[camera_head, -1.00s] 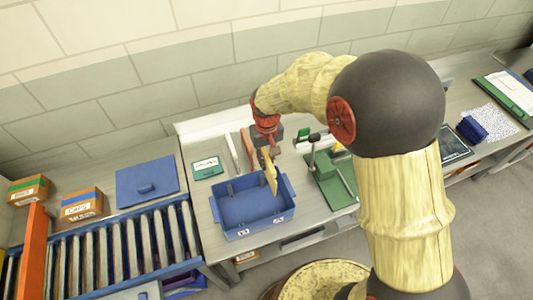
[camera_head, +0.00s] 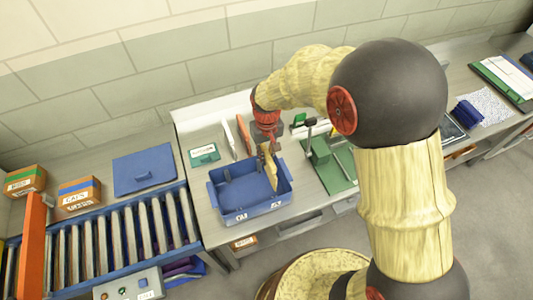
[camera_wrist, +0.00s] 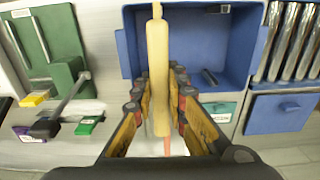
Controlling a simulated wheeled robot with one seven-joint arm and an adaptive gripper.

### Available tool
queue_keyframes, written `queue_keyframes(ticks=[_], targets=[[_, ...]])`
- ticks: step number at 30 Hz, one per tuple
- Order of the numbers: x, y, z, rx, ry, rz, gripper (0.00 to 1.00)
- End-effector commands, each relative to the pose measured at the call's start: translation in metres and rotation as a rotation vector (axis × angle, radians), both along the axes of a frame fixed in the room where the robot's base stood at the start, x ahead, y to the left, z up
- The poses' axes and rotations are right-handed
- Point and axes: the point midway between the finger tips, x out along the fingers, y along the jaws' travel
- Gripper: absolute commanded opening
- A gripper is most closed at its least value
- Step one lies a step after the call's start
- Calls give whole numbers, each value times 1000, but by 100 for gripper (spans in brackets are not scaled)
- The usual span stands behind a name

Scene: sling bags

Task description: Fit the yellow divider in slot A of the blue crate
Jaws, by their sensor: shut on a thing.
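My gripper (camera_head: 266,146) is shut on the yellow divider (camera_head: 268,172), a thin upright plate. The divider is over the right part of the open blue crate (camera_head: 245,215), its lower end near or inside the crate; I cannot tell whether it is in a slot. In the wrist view the divider (camera_wrist: 158,60) stands edge-on between the fingers of my gripper (camera_wrist: 159,95) and crosses the near wall of the crate (camera_wrist: 128,45). My gripper and the divider hide part of the crate's interior.
A green fixture (camera_head: 330,165) stands close right of the crate. A roller conveyor (camera_head: 110,235) and a blue lid (camera_head: 145,172) are to the left.

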Motion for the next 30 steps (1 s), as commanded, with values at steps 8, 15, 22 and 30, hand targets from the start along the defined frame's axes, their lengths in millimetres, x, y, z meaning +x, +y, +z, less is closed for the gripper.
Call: queue_keyframes(ticks=[8,15,22,30], targets=[[0,0,-27,0,1,0,0],[0,0,-42,0,0,0,0],[0,0,-44,0,0,0,0],[0,0,-43,0,0,0,0]])
